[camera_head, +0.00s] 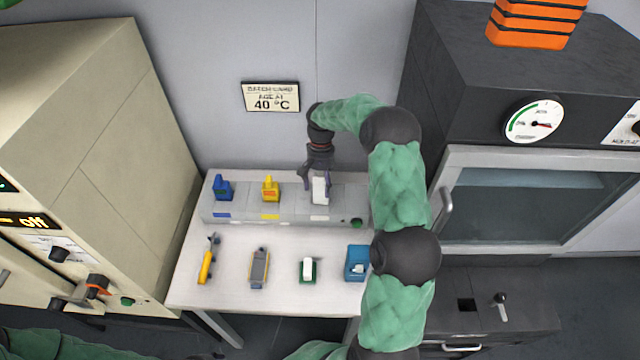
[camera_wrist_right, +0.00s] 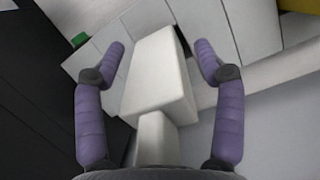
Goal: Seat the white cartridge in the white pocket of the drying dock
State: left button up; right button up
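The white cartridge (camera_head: 320,191) stands in the right part of the grey drying dock (camera_head: 240,206), in line with the blue and yellow cartridges. I cannot tell how deep it sits; the white pocket under it is hidden. My right gripper (camera_head: 318,180) is at the cartridge, reaching in from behind and above. In the right wrist view, the white cartridge (camera_wrist_right: 158,80) lies between the two purple fingers of my right gripper (camera_wrist_right: 162,50). The fingers are apart, with a gap visible on each side of it. My left gripper is out of view.
A blue cartridge (camera_head: 222,188) and a yellow cartridge (camera_head: 270,189) stand in the dock to the left. Along the table front (camera_head: 230,292) lie a yellow tool (camera_head: 206,262), a grey item (camera_head: 259,268), a green-and-white item (camera_head: 308,269) and a blue box (camera_head: 355,262).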

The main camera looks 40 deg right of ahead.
jog(key=shift+s+a+f, duration=0.15)
jog(key=shift+f, duration=0.15)
